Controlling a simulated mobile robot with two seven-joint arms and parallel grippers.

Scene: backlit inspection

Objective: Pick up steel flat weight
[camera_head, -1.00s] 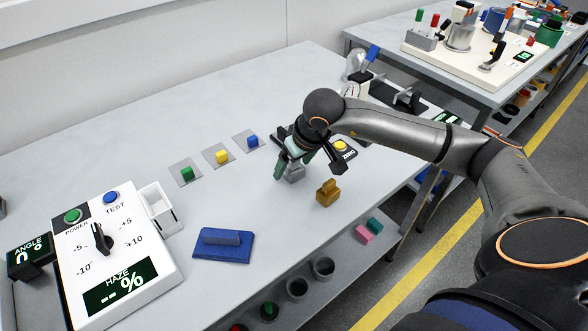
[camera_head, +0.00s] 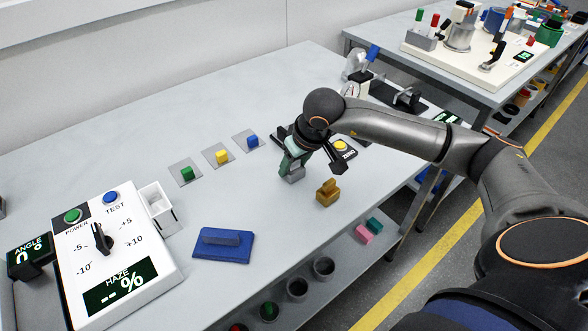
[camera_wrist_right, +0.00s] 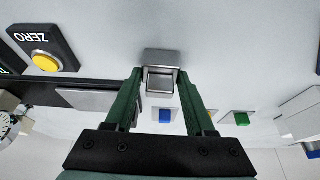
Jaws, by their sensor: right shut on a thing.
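The steel flat weight (camera_head: 293,178) is a small grey block on the table, below the right gripper in the head view. In the wrist view the steel weight (camera_wrist_right: 161,56) sits between the fingertips, with its top showing a square recessed face. My right gripper (camera_head: 291,168) points down with its green fingers closed on the weight's sides. In the wrist view both fingers of the right gripper (camera_wrist_right: 161,80) reach the weight. The fingers hide part of it, and I cannot tell any gap under it. My left gripper is not in view.
A brass weight (camera_head: 328,194) stands close by at the right. The yellow ZERO button (camera_head: 341,146) is just behind the gripper. Green (camera_head: 187,174), yellow (camera_head: 221,157) and blue (camera_head: 252,142) blocks sit on grey pads.

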